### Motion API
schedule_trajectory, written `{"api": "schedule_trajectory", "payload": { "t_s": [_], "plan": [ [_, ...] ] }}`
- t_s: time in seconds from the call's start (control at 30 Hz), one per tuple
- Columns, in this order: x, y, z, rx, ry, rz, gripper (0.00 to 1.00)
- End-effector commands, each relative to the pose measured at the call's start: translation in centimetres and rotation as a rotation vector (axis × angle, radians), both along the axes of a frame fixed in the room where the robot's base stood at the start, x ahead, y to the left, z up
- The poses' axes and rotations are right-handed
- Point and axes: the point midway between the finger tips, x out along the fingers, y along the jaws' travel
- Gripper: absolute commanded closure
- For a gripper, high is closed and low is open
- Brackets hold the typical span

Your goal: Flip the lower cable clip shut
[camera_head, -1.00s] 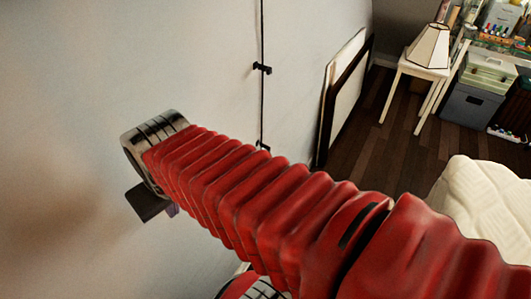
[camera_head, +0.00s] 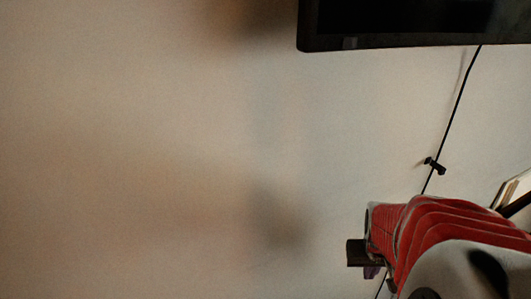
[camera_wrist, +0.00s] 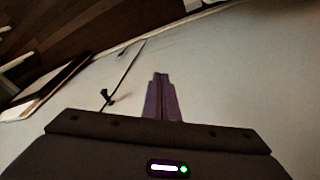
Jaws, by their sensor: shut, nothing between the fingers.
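A thin black cable (camera_head: 461,100) runs down the pale wall in the head view. A small black clip (camera_head: 435,166) sits on it above my arm; any clip lower down is hidden or unclear behind my arm. In the wrist view one black clip (camera_wrist: 107,97) shows on the cable, left of my gripper (camera_wrist: 161,76). I cannot tell which of the clips this is, or whether its flap is open. My gripper's purple fingers are shut and empty, apart from the clip. In the head view my gripper (camera_head: 371,272) is small and mostly covered, close to the cable's lower stretch.
A dark screen (camera_head: 410,22) hangs on the wall at the top right of the head view, with the cable coming from below it. A dark-framed panel (camera_wrist: 45,87) leans near the wall in the wrist view, beside the dark wood floor (camera_wrist: 60,35). The wall at left is bare.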

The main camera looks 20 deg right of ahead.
Motion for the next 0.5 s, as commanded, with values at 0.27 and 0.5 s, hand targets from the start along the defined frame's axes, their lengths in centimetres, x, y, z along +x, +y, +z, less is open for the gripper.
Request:
{"api": "schedule_trajectory", "payload": {
  "t_s": [0.27,0.5],
  "plan": [
    [-2.0,-6.1,-3.4,-0.074,0.007,0.014,1.0],
    [-1.0,-10.1,-4.4,-0.199,-0.023,0.141,1.0]
  ]
}}
